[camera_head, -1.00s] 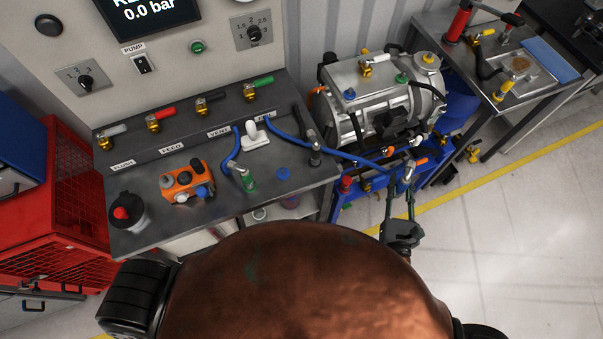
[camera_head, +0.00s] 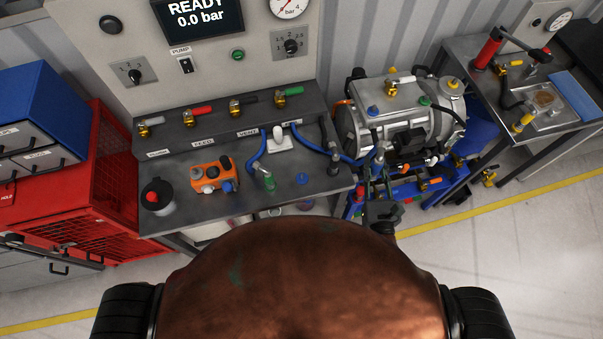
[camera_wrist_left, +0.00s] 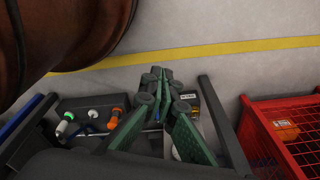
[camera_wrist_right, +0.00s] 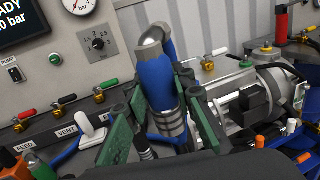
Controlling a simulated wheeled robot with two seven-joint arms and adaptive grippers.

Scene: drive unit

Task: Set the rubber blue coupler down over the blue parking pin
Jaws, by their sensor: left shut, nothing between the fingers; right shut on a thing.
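My right gripper (camera_head: 376,182) is shut on the blue coupler (camera_head: 379,158), just off the right edge of the bench. In the right wrist view the coupler (camera_wrist_right: 160,85) shows a blue sleeve with metal ends between the green fingers. A blue hose runs from it towards the bench. The blue parking pin (camera_head: 303,179) shows as a small blue round spot near the bench's front right; the coupler is apart from it, to its right. My left gripper (camera_wrist_left: 157,85) is shut and empty in the left wrist view; the head view does not show it.
A second coupler (camera_head: 265,172) stands at the green pin, left of the blue one. The metal drive unit (camera_head: 405,122) is beyond the held coupler.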

